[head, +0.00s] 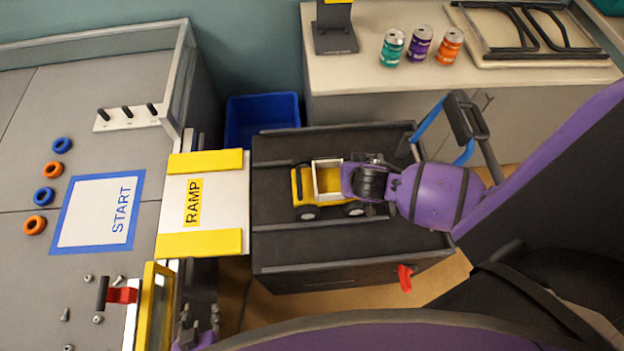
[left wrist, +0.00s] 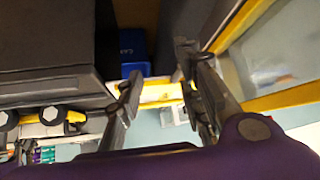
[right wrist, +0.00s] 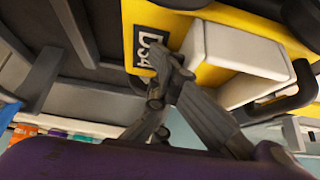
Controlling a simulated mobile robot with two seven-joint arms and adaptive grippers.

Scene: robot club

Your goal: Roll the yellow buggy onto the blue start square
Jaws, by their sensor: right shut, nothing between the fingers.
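The yellow buggy (head: 305,185) stands on its wheels between raised rails on a dark cart top (head: 285,240). A white ramp (head: 205,200) with yellow edges joins the cart to the grey arena, where the blue-bordered start square (head: 66,215) lies empty. My right gripper (head: 368,182) is at the buggy's right end, partly hidden by its wrist. In the right wrist view its shut, empty fingers (right wrist: 160,72) are close against the yellow end with the number plate; I cannot tell if they touch. My left gripper (head: 199,325) is open and empty below the ramp, also in the left wrist view (left wrist: 158,66).
Blue and orange rings (head: 53,169) and several bolts (head: 65,314) lie on the arena. A yellow-framed panel (head: 152,300) with a red-mounted handle stands at its lower edge. A blue bin (head: 262,108) sits behind the cart. Cans (head: 420,43) stand on the back counter.

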